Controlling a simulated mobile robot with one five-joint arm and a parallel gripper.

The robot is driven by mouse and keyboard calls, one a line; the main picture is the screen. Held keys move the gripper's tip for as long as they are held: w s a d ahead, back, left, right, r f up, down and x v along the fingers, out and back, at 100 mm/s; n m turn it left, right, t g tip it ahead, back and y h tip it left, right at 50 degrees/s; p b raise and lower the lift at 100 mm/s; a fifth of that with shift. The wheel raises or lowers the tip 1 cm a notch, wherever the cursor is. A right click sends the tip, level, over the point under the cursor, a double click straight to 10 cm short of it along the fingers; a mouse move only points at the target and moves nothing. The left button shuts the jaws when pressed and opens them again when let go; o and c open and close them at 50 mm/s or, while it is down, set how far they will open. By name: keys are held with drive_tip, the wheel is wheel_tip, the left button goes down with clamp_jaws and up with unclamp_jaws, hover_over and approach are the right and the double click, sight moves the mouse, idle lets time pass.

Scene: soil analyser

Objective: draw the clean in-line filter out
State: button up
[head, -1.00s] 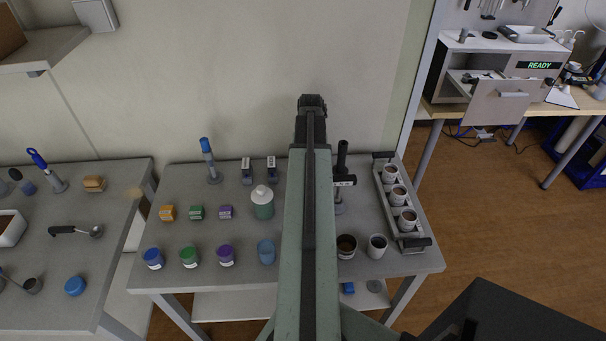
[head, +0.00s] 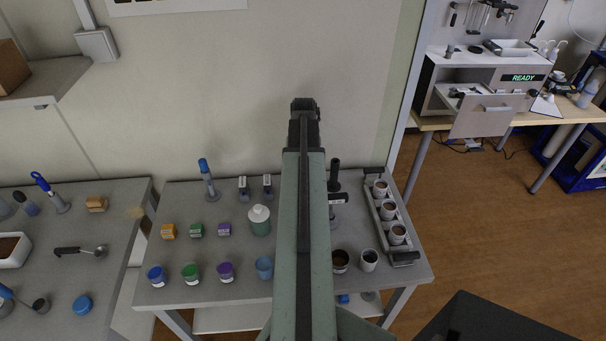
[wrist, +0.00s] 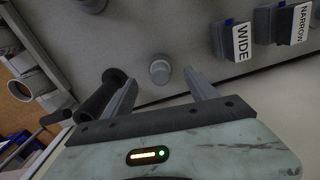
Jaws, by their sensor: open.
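My gripper (wrist: 157,80) is open and empty in the wrist view. A short grey round piece with a narrower top (wrist: 160,69) shows between and beyond its fingers, apart from them; I cannot tell whether it is the in-line filter. In the head view my gripper (head: 305,104) is seen end-on above the middle table, and my arm hides the table below it. No part in the head view can be told for sure as the clean filter. Two small dark holders stand behind the white-capped bottle; the wrist view shows their labels, WIDE (wrist: 241,42) and NARROW (wrist: 303,23).
A black-handled tool (head: 334,176) stands right of my arm; its handle (wrist: 104,92) is beside the left finger. A rack of cups (head: 405,259) is at the table's right. The white-capped bottle (head: 260,222) is left of my arm. An analyser reading READY (head: 523,77) stands far right.

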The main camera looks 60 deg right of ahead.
drive_tip(key=shift+r, duration=0.7)
drive_tip(key=shift+f+m, duration=0.15)
drive_tip(key=shift+m, duration=0.15)
drive_tip(key=shift+c, duration=0.9)
drive_tip(key=shift+d+m, duration=0.15)
drive_tip(key=shift+m, duration=0.65)
drive_tip(key=shift+s+m+h, duration=0.25)
drive_tip(key=shift+m+h, duration=0.05)
drive_tip(key=shift+m, duration=0.8)
drive_tip(key=r+m+p, duration=0.1)
drive_tip(key=a+r+m+p, duration=0.1)
drive_tip(key=r+m+h+p, duration=0.1)
drive_tip(key=shift+w+a, duration=0.3)
drive_tip(key=shift+w, duration=0.05)
drive_tip(key=shift+w+f, duration=0.1)
drive_tip(key=f+b, duration=0.2)
drive_tip(key=d+f+b, duration=0.1)
drive_tip(key=f+b, duration=0.5)
drive_tip(key=shift+d, duration=0.15)
drive_tip(key=shift+r, duration=0.1)
